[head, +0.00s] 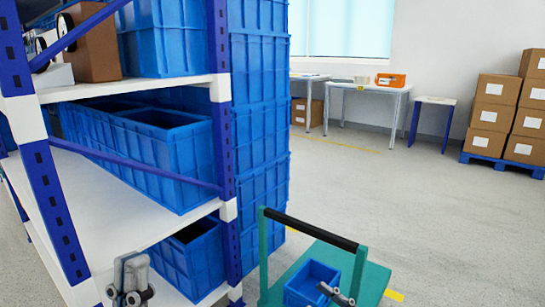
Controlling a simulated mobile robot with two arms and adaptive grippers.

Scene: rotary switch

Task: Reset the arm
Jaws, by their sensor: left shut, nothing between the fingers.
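My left gripper (131,294) shows at the bottom left of the head view, in front of the lower shelf. It is shut and empty. A small grey part, likely of my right gripper (336,294), shows at the bottom edge in front of a small blue bin; its fingers cannot be made out. No rotary switch shows in this view.
A rack with blue posts and white shelves (95,215) holding blue crates (165,150) fills the left. A green cart (370,280) carries the small blue bin (312,277). Tables (365,88) and stacked cartons (492,115) stand at the back. The floor between is clear.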

